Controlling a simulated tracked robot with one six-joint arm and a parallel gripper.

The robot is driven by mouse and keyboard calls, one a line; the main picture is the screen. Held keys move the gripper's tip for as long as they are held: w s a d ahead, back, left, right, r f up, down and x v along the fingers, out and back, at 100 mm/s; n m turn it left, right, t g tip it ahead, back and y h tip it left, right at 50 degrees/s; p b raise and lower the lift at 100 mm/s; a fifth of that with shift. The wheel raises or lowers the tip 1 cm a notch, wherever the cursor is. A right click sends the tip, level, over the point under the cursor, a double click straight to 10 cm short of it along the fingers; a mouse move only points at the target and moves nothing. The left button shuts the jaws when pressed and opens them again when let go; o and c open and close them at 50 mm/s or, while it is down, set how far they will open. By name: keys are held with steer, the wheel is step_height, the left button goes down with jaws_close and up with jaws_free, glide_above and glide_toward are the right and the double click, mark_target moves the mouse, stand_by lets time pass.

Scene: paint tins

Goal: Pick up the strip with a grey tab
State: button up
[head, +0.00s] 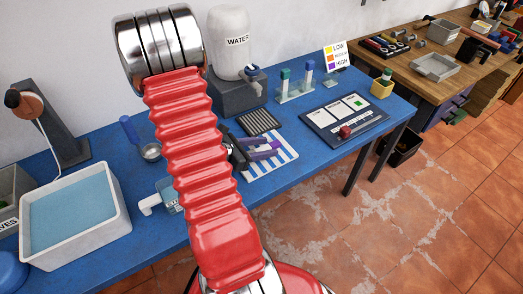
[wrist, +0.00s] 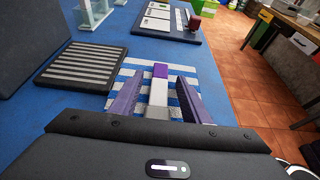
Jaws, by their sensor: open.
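The strip (wrist: 158,92) lies on a blue-and-white striped cloth (wrist: 207,75) in the wrist view. It has a purple far end, a white middle and a grey tab at the near end. My gripper (wrist: 160,79) is open, with one purple finger on each side of the strip and a gap showing on both sides. The near end of the grey tab meets the edge of my gripper body in the picture. In the head view my gripper (head: 277,149) is over the striped cloth (head: 284,159), and I cannot clearly make out the strip there.
A dark ribbed rack (wrist: 82,65) lies left of the cloth. A dark board with cards (head: 343,121) is to the right. A tube stand (head: 295,92) and a water dispenser (head: 231,45) stand behind. A basin (head: 75,218) is at the left. Blue table shows around the cloth.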

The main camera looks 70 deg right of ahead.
mark_target(264, 148)
steer(key=shift+c, duration=0.4)
jaws_close()
steer(key=shift+r, duration=0.15)
step_height(264, 148, up, 10)
stand_by(0.8)
stand_by(0.5)
